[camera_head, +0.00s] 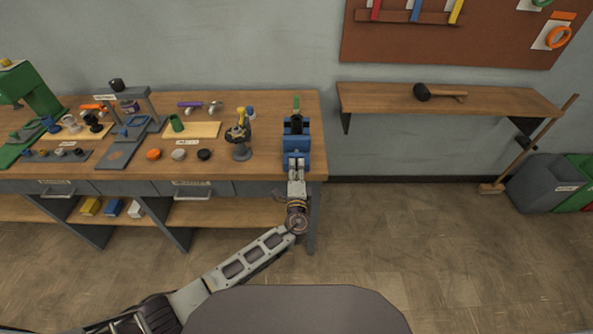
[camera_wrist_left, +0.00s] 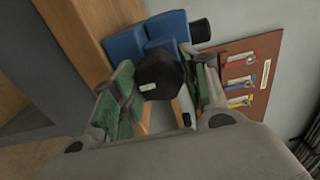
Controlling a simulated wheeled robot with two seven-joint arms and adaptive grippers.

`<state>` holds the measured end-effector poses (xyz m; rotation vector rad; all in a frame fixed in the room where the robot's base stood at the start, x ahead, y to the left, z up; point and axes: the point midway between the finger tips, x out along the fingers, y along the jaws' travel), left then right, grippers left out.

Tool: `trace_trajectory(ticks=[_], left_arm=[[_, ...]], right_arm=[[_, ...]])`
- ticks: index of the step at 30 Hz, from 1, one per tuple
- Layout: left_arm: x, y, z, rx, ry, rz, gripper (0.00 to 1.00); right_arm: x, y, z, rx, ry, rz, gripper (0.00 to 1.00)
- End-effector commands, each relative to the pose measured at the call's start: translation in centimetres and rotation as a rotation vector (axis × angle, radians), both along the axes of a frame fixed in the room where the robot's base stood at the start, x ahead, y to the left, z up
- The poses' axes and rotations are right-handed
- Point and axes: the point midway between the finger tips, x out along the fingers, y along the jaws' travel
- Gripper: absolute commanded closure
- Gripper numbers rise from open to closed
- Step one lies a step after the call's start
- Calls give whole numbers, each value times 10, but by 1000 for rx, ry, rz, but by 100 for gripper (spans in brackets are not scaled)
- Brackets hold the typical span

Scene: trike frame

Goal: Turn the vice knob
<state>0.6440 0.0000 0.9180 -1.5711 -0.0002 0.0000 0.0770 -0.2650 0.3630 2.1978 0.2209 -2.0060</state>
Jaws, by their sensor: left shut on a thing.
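The blue vice (camera_head: 291,127) stands at the right end of the workbench, near its front edge. In the left wrist view, its blue body (camera_wrist_left: 125,46) lies beyond a black, many-sided knob (camera_wrist_left: 160,72) with a small pale mark. My left gripper (camera_head: 297,163) reaches the front of the vice from below. In the left wrist view, its two green-padded fingers (camera_wrist_left: 164,82) stand on either side of the knob and are shut on it. The gripper hides the knob in the head view. My right gripper is not in view.
A dark upright tool on a stand (camera_head: 241,141) is left of the vice on the workbench (camera_head: 270,165). Several pucks, trays and tools lie farther left. A wall shelf (camera_head: 385,100) with a mallet (camera_head: 440,94) is on the right.

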Motion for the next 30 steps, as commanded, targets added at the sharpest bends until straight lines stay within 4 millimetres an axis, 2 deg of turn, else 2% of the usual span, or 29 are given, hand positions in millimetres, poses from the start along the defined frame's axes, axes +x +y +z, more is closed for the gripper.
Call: trace_trajectory(ticks=[1, 3, 17, 30], left_arm=[[0, 0, -1, 0, 1, 0, 70], [0, 0, -1, 1, 2, 0, 79], [0, 0, -2, 61, 2, 0, 79], [0, 0, -1, 328, 2, 0, 79]], right_arm=[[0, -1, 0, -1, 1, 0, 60], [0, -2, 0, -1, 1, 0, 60], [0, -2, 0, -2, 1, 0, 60], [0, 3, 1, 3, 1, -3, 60]])
